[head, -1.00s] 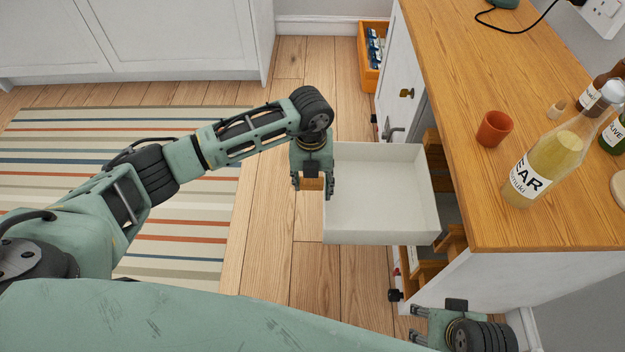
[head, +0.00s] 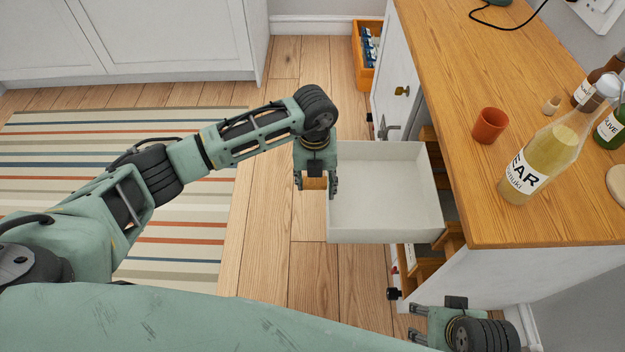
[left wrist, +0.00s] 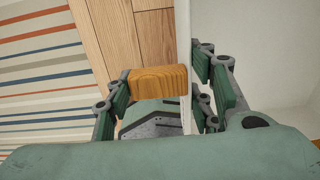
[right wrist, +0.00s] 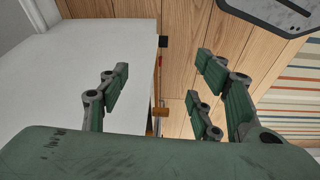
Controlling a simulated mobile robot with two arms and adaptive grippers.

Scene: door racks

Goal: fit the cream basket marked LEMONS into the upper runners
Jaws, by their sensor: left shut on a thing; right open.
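The cream basket (head: 385,195) is held level at the cabinet's open front, its empty inside facing up. No LEMONS marking shows. My left gripper (head: 316,184) is shut on the basket's near end. In the left wrist view its fingers (left wrist: 165,98) sit on both sides of the wooden handle (left wrist: 158,80) and the cream wall. Wooden upper runners show beside the basket's far end, one at the back (head: 429,135) and one at the front (head: 453,238). Whether the basket touches them I cannot tell. My right gripper (head: 413,322) is open and empty beside the cabinet's near side.
The wooden countertop (head: 500,150) overhangs the runners and carries a terracotta cup (head: 489,125) and several bottles, including a large yellow one (head: 550,150). Lower runners (head: 425,270) show below.

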